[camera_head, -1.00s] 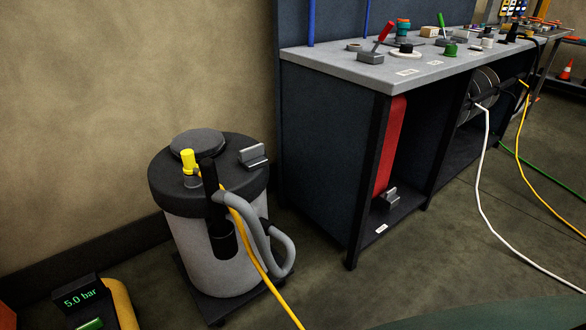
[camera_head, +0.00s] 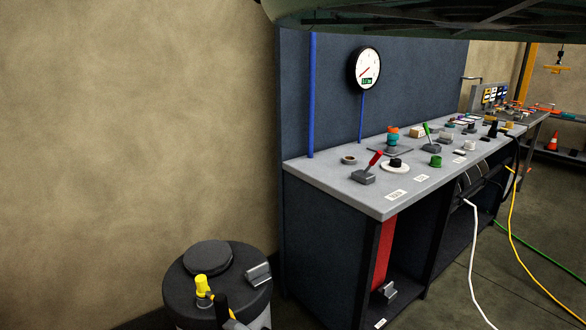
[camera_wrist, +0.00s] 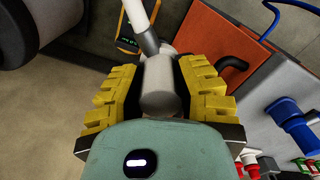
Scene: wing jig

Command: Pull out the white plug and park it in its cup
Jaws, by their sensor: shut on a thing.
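My gripper (camera_wrist: 160,88) shows in the wrist view, with its yellow ridged fingers shut on both sides of the white plug (camera_wrist: 159,95). A pale cable (camera_wrist: 140,20) runs up from the plug's far end. The plug appears clear of any socket. My gripper is not in the head view. There a white cable (camera_head: 474,250) hangs from the reel under the bench to the floor. I cannot tell which thing is the plug's cup.
An orange panel (camera_wrist: 220,45) stands at the right in the wrist view, with a blue connector (camera_wrist: 292,125) beside it. The bench (camera_head: 330,182) carries levers and small parts. A vacuum drum (camera_head: 180,290) stands left of it. A dark green structure (camera_head: 420,18) hangs overhead.

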